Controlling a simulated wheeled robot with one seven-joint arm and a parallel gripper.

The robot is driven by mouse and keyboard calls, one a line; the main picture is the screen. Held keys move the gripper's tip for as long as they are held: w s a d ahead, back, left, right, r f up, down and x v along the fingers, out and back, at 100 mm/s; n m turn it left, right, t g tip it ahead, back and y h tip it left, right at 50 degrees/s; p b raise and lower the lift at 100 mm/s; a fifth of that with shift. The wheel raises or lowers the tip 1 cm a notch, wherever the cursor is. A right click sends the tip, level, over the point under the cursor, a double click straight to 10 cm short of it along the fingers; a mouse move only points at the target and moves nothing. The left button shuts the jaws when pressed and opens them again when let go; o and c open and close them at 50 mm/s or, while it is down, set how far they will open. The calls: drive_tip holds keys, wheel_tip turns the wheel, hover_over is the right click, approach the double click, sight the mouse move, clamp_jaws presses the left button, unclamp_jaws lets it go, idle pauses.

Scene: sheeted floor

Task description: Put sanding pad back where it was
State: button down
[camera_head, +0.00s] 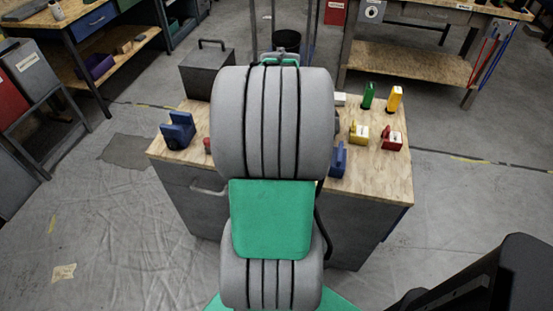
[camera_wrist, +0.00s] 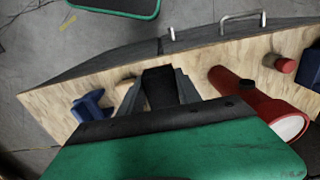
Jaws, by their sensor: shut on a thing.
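In the wrist view my gripper (camera_wrist: 160,78) is over the wooden tabletop, near its edge. Its grey fingers are shut on a dark block (camera_wrist: 160,88), which I take to be the sanding pad; its face and lower side are mostly hidden. In the head view my arm covers the gripper and the held block. I cannot tell whether the block touches the tabletop. A pale tan piece (camera_wrist: 125,88) shows just left of the fingers, partly hidden by them.
The workbench top (camera_head: 390,182) holds a blue tool (camera_head: 178,131) at left and yellow (camera_head: 358,133), red (camera_head: 392,141), green (camera_head: 368,95) and blue (camera_head: 338,160) items at right. A red cylinder with a white end (camera_wrist: 250,95) lies right of the fingers. A grey box (camera_head: 207,72) stands behind.

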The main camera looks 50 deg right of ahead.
drive_tip(key=w+d+f, duration=0.1)
drive_tip(key=f, duration=0.1)
drive_tip(key=w+d+f, duration=0.2)
drive_tip(key=f, duration=0.1)
drive_tip(key=shift+f, duration=2)
drive_tip(key=c, duration=0.8)
unclamp_jaws()
drive_tip(key=shift+c, duration=0.2)
drive_tip(key=shift+w+r, duration=0.1)
